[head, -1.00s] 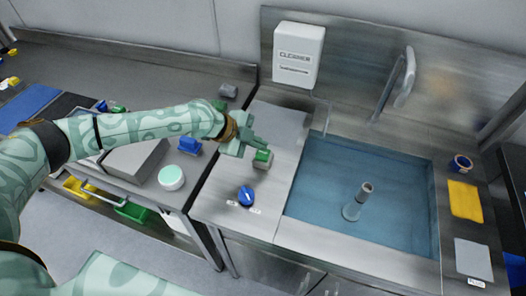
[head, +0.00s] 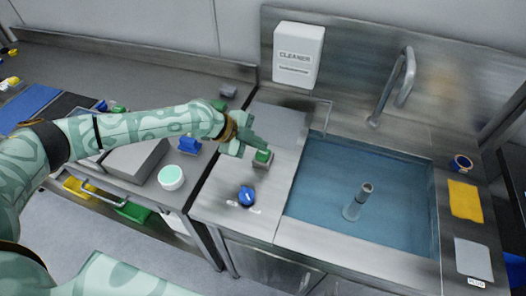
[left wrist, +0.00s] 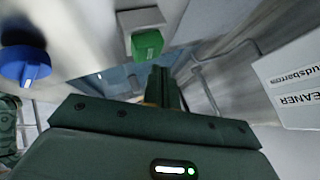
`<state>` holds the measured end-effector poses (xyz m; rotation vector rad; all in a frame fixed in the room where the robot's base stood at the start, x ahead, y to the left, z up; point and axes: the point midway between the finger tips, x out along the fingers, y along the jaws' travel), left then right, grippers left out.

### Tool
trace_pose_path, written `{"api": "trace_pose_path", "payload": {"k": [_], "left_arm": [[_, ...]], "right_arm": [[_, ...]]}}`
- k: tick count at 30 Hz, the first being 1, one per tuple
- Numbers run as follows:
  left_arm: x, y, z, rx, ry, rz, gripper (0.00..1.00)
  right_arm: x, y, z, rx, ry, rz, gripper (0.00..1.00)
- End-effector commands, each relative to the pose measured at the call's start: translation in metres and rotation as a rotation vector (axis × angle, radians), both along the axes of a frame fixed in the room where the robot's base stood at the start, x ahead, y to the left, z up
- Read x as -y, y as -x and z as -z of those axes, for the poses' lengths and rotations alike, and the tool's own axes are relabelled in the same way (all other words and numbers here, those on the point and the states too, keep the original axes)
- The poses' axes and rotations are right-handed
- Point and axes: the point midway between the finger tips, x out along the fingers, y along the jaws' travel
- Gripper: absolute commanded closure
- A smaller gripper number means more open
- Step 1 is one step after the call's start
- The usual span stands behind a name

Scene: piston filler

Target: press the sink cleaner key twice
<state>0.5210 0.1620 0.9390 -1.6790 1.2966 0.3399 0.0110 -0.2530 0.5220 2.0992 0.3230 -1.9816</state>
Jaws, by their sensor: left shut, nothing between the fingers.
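The green key (head: 263,156) sits on a small grey box on the steel counter, left of the sink. In the left wrist view the green key (left wrist: 147,44) shows just beyond my fingers. My left gripper (head: 264,146) is shut and empty, its fingertips close to the key at its back side. I cannot tell whether they touch it. The left gripper (left wrist: 164,72) also shows in the left wrist view, fingers together. A white box marked CLEANER (head: 298,55) hangs on the wall behind. My right gripper is not in view.
A blue knob (head: 246,196) stands in front of the key. The sink (head: 395,205) holds blue water and an upright pipe (head: 358,202). A curved tap (head: 405,78) rises behind it. A yellow cloth (head: 465,200) lies at the right. A round tub (head: 171,177) stands on the left counter.

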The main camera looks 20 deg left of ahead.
Motion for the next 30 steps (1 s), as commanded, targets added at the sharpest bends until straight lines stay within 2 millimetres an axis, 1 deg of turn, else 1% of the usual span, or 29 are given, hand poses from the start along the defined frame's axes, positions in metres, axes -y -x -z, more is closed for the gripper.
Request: {"api": "trace_pose_path", "payload": {"k": [5,12,21,30], "left_arm": [[0.000,0.000,0.002,0.000,0.000,0.000,1.00],[0.000,0.000,0.009,0.000,0.000,0.000,1.00],[0.000,0.000,0.008,0.000,0.000,0.000,1.00],[0.000,0.000,0.012,0.000,0.000,0.000,1.00]], "right_arm": [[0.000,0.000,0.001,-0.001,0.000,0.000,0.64],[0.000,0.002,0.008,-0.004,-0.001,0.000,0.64],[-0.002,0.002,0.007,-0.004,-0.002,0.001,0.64],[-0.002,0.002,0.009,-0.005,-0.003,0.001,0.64]]}}
